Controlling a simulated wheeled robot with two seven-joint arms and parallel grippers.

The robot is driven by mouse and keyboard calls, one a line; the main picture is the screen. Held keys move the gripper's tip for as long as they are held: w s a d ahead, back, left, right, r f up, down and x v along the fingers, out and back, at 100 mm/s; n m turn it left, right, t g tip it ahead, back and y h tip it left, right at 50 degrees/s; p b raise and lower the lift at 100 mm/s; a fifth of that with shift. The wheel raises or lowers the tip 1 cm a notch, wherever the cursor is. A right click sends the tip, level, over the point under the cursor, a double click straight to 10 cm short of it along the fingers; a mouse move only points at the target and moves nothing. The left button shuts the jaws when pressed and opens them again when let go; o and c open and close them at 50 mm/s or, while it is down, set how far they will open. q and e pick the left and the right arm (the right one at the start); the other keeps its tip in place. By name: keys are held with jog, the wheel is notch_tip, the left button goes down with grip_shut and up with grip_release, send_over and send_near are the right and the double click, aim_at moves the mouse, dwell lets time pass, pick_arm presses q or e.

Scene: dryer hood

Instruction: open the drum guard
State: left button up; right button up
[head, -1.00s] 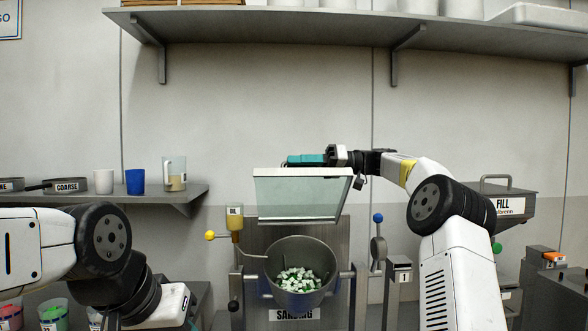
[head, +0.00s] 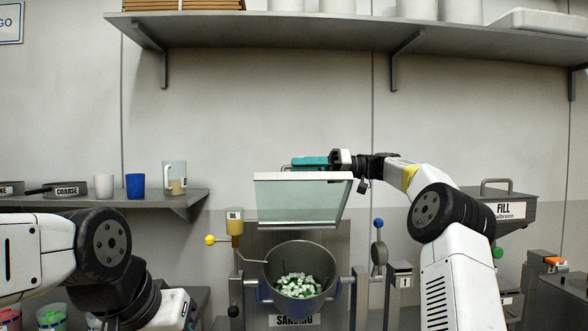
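The drum guard (head: 298,202) is a clear panel with a white upper edge, standing raised and tilted above the drum. The drum (head: 300,266) is an open grey bowl holding several green and white pieces (head: 298,286). My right gripper (head: 318,163) is at the guard's top edge, with its teal fingers lying along or just behind that edge. I cannot tell whether the fingers touch the guard or how far apart they are. My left arm is at the lower left; its gripper fingers do not show.
An oil bottle (head: 235,222) and a yellow knob (head: 210,240) are left of the drum. A blue-knobbed lever (head: 378,224) is at its right. A shelf (head: 150,197) with cups is at the left. The fill hopper (head: 503,208) is at the right. A long shelf (head: 330,28) runs above.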

send_over(326, 190)
jog(key=w, duration=0.1)
jog(key=shift+d, duration=0.15)
jog(key=shift+c, duration=0.2)
